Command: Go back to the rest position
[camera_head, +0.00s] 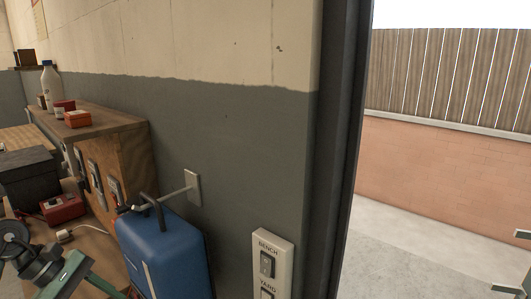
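My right gripper (515,262) shows only in part at the right edge. Its two dark fingertips are apart, with pale floor visible between them, and it holds nothing that I can see. The rest of it is cut off by the frame. My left gripper cannot be made out in this view. No hose reel can be clearly made out.
A blue canister (162,255) stands against the grey wall, beside a wooden cabinet (133,160). A green and black tool (72,275) shows lower left. A switch panel (271,268) is by the door frame (341,150). Open yard floor (420,255) lies right.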

